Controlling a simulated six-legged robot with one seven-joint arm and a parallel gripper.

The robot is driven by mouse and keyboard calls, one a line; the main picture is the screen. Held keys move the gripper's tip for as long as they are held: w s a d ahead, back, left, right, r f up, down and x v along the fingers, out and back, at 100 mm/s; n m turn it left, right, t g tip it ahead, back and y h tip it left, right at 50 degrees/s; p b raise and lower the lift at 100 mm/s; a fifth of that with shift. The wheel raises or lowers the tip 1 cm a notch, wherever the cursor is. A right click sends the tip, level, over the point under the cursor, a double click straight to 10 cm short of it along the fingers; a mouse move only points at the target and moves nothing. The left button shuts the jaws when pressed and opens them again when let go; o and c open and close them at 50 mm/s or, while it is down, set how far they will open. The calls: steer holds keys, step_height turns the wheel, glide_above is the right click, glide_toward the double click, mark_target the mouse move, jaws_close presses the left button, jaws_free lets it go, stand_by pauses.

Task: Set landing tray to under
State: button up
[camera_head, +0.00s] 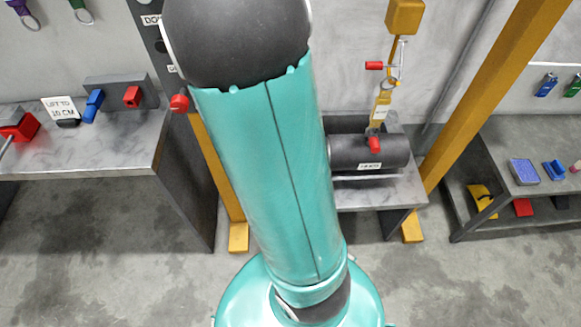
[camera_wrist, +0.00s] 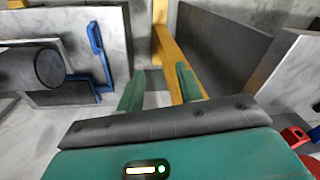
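In the head view a dark barrel (camera_head: 370,151) with a white label lies on its side on a grey bench, right of my arm; part of it is hidden. A pale strip (camera_head: 368,177) shows along its lower edge, and I cannot tell if it is the landing tray. In the wrist view a dark cylinder (camera_wrist: 49,67) lies at the left, with a dark flat piece (camera_wrist: 62,97) below it and a blue handle (camera_wrist: 98,52) to its right. My gripper (camera_wrist: 160,87) is open, its two green fingers apart with nothing held between them. The gripper is hidden in the head view.
Yellow posts (camera_head: 490,95) frame the barrel bench, and a yellow hoist block (camera_head: 404,17) hangs above. A left bench (camera_head: 115,130) holds red and blue things and a "LIFT TO 10 CM" sign (camera_head: 61,107). A right bench (camera_head: 500,152) holds small items. Floor in front is clear.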

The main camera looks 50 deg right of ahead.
steer(key=s+d+f+m+g+h, duration=0.15)
steer(key=s+d+f, duration=0.25)
steer(key=d+f, duration=0.4)
steer(key=s+d+f+m+g, duration=0.2)
steer(key=s+d+f, duration=0.1)
steer(key=d+f, duration=0.55)
steer(key=f, duration=0.4)
steer(key=s+f, duration=0.1)
steer(key=f, duration=0.4)
steer(key=s+d+f, duration=0.1)
steer(key=f, duration=0.3)
steer(key=shift+s+f, duration=0.1)
steer(key=shift+f, duration=0.15)
steer(key=shift+c, duration=0.3)
jaws_close()
